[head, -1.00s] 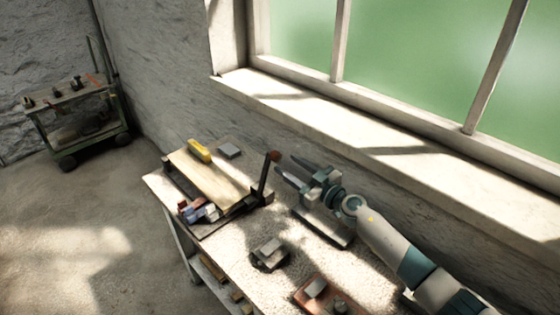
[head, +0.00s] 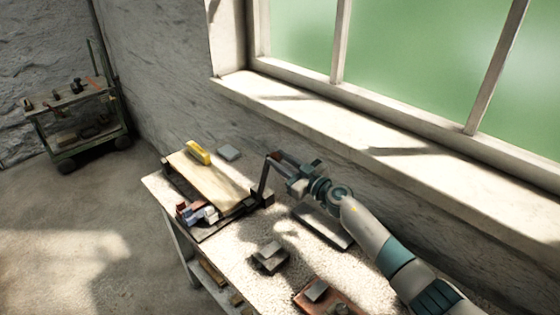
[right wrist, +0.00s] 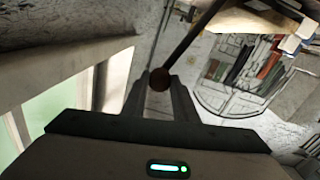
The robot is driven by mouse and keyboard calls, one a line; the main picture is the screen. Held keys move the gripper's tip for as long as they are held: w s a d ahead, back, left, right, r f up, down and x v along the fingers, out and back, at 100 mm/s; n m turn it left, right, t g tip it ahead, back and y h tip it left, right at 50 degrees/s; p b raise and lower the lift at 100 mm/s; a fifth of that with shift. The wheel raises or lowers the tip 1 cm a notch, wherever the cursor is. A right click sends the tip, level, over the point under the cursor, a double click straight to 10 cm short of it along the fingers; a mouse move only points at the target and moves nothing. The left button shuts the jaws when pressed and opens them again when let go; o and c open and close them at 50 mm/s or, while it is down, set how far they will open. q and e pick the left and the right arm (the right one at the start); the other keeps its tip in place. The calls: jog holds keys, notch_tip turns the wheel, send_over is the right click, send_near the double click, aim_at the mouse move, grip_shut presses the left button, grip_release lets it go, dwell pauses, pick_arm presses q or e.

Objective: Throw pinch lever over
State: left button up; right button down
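The pinch lever (head: 264,183) is a dark bar with a reddish-brown knob, standing at the right end of a clamp-like device with a pale wooden board (head: 213,180). My right gripper (head: 275,160) is at the top of the lever, its fingers reaching in from the right. In the right wrist view the round dark knob (right wrist: 159,79) sits between the two fingertips, and the fingers look closed onto its sides. The bar runs up and right from the knob there. My left gripper is not in view.
A yellow block (head: 198,152) lies on the board, with a grey block (head: 229,152) behind it. Small coloured pieces (head: 197,213) lie at the front. Grey blocks (head: 269,257) and a reddish tray (head: 328,299) are nearer. The window sill (head: 370,137) runs behind my arm.

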jog(key=shift+w+d, duration=0.1)
jog(key=w+d+f+m+b, duration=0.1)
jog(key=w+d+f+m, duration=0.5)
jog(key=m, duration=0.1)
jog(key=shift+d+f+b, duration=0.15)
jog(key=shift+f+b, duration=0.2)
dwell(0.4)
jog(key=c, duration=1.4)
grip_release()
jog(key=shift+w, duration=0.1)
jog(key=shift+d+r, duration=0.1)
